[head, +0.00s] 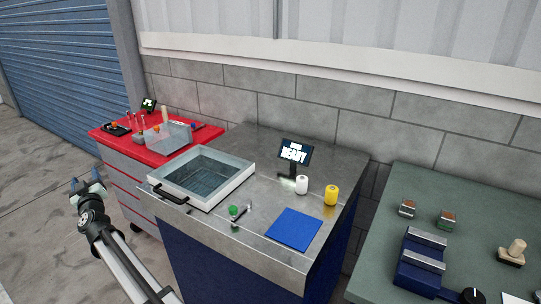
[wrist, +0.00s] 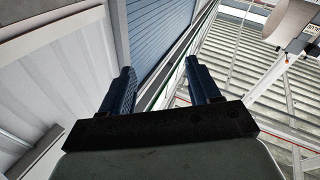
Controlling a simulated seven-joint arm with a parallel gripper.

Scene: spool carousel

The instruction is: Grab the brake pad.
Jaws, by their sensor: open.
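Two small blocks with brown tops lie on the green-grey bench at the right in the head view and look like brake pads. One brake-pad-like block (head: 407,208) has a grey body. I cannot tell for sure which is the brake pad. My gripper (head: 87,181) is at the far left in the head view, far from both blocks. In the wrist view its two blue fingers are spread and empty (wrist: 163,88). No block shows in the wrist view.
The green-grey bench (head: 397,185) also holds a blue vise (head: 420,264), a wooden-knobbed tool (head: 513,252) and a black knob (head: 472,295). Between lies a metal-topped cabinet (head: 255,150) with a tray (head: 238,181), blue mat (head: 293,229) and spools. A red cart (head: 110,138) stands left.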

